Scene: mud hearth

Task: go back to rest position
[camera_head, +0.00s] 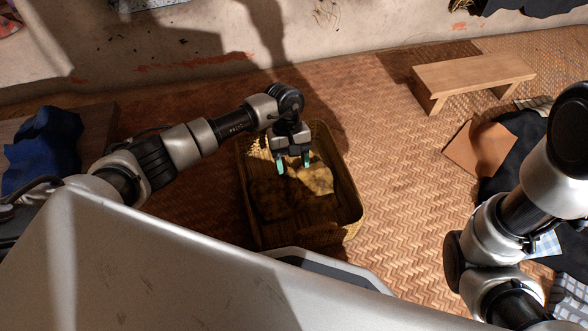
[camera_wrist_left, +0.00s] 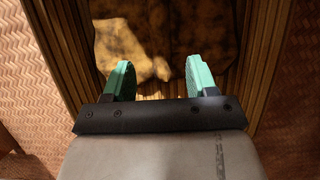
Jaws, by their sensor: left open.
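My left gripper (camera_head: 293,164) is above a rectangular wicker basket (camera_head: 352,208) on the woven floor mat. Its teal fingers are apart, with nothing between them. In the left wrist view the open fingers (camera_wrist_left: 158,82) point over the basket (camera_wrist_left: 76,48). A mottled yellow-brown cloth-like thing (camera_head: 316,180) lies in the basket; it also shows in the left wrist view (camera_wrist_left: 140,45). My right arm shows at the right edge of the head view, but its gripper is out of view.
A low wooden bench (camera_head: 475,74) stands at the back right. A brown flat piece (camera_head: 480,148) and dark and checked cloths lie at the right. Blue cloth (camera_head: 42,148) lies at the far left. A mud wall (camera_head: 130,50) runs along the back. The mat between basket and bench is clear.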

